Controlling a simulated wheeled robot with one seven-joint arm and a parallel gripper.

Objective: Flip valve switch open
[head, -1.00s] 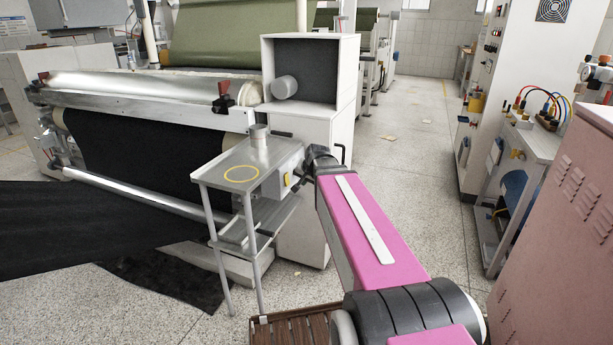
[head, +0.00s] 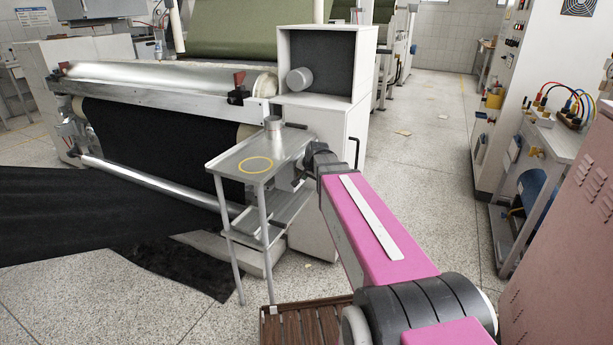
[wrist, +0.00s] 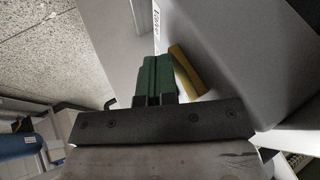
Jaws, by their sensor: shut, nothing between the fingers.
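A yellow switch lever (wrist: 188,70) sticks out from a grey box face (wrist: 235,50) in the wrist view. My gripper (wrist: 156,62) has green fingers, pressed together and empty. They are just left of the yellow lever; a narrow gap or light contact cannot be told apart. In the head view, the box is on the right side of a small metal stand (head: 235,162). The dark end of my arm covers most of that box, so the lever and fingertips do not show clearly there.
A large roller machine with black cloth (head: 150,133) stands behind the stand. A white cabinet (head: 345,125) is close behind my arm's end. A brown slatted crate (head: 300,325) lies low in front. Open floor (head: 425,150) runs to the right.

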